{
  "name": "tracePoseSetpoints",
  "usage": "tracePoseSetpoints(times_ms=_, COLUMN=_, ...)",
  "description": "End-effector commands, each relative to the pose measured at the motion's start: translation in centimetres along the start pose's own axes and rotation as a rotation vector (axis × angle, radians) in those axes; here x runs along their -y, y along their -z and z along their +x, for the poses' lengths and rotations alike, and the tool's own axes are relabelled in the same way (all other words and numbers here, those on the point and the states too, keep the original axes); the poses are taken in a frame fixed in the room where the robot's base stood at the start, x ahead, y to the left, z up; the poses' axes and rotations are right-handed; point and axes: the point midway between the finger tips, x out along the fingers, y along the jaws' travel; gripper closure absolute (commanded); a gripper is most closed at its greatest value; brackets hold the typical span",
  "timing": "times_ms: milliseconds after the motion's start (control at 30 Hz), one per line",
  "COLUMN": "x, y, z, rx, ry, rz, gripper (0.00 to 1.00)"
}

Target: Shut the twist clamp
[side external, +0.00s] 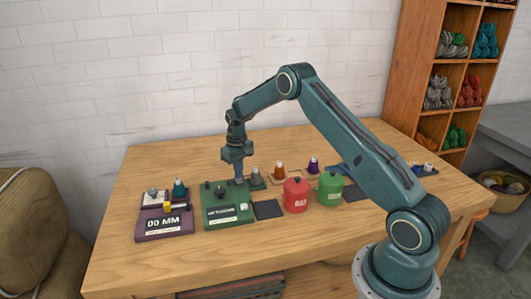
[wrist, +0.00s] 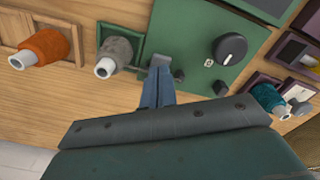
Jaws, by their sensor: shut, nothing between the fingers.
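A green box (side external: 229,212) with a white label stands at the front left of the table. On its top is a dark round knob (side external: 220,190), which shows in the wrist view as a black dial (wrist: 230,48) with a pale line across it. Small dark blocks (wrist: 221,87) sit near the box's edge. I cannot tell which part is the twist clamp. My gripper (side external: 239,181) points down at the back right of the green box. In the wrist view my gripper (wrist: 159,68) is shut and empty, at the box's edge, apart from the dial.
A grey skein (wrist: 116,49) on a green base and an orange skein (wrist: 45,46) stand close by. A purple box (side external: 164,223) reading "00 MM" is left of the green box. Red (side external: 296,196) and green (side external: 331,189) canisters stand right. The table's front is clear.

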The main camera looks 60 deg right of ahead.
Motion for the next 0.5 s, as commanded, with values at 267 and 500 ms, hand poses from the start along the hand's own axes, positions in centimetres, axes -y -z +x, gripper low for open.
tracePoseSetpoints(times_ms=267, x=0.00, y=0.00, z=0.32, rx=0.000, ry=0.000, rz=0.000, gripper=1.00)
tracePoseSetpoints(times_ms=500, x=0.00, y=0.00, z=0.57, rx=0.000, ry=0.000, rz=0.000, gripper=1.00)
